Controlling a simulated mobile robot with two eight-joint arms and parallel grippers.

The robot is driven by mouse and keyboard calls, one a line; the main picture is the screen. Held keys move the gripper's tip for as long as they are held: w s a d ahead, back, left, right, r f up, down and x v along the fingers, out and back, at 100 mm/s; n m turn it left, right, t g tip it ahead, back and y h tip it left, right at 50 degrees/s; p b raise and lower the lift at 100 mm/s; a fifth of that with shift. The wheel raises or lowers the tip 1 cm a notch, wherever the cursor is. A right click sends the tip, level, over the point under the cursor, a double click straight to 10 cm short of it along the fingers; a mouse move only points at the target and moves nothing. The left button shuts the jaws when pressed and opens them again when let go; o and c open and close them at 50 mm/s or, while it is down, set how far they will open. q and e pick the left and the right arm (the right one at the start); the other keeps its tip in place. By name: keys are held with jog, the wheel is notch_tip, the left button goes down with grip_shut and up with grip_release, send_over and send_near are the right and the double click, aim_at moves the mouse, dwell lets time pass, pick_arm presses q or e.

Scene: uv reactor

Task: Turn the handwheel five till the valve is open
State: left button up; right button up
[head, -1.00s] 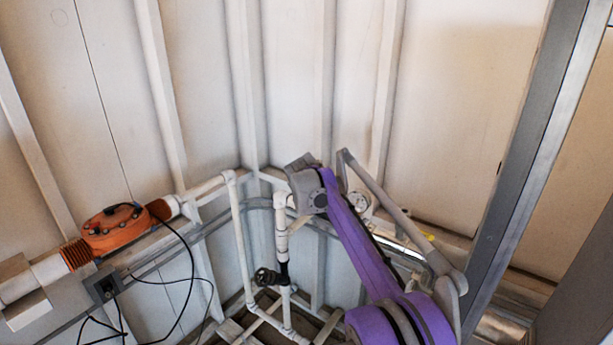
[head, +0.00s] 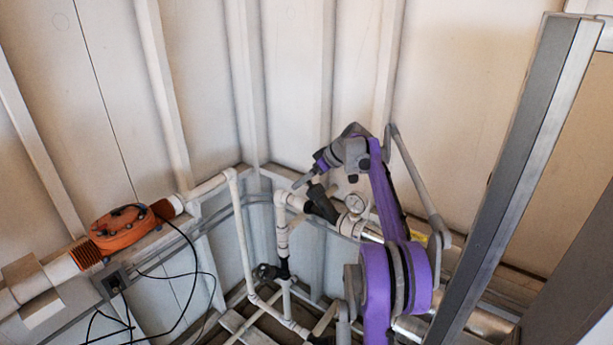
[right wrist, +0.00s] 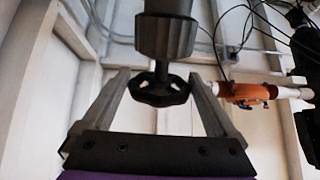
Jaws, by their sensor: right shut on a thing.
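A dark handwheel (right wrist: 158,90) with a lobed rim sits below a thick dark valve body (right wrist: 166,35) in the right wrist view. My right gripper (right wrist: 160,85) is shut on this handwheel, with one finger on each side of its rim. In the head view, my right gripper (head: 304,181) is beside the dark valve body (head: 322,204) on the white pipe run. There the wheel is mostly hidden by the gripper. How far the valve is turned cannot be told. My left gripper is not in view.
Another dark valve (head: 267,272) is on the lower upright pipe. A round gauge (head: 355,203) is just right of the held valve. An orange unit (head: 122,228) with black cables is at the left. A grey post (head: 520,170) stands close on the right.

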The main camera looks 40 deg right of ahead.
jog(key=shift+f+n+g+y, duration=0.1)
jog(key=shift+n+g+y, duration=0.35)
jog(key=shift+y, duration=0.75)
jog(key=shift+f+y, duration=0.1)
jog(key=shift+y, duration=0.2)
jog(key=o, duration=1)
jog(key=shift+s, duration=0.1)
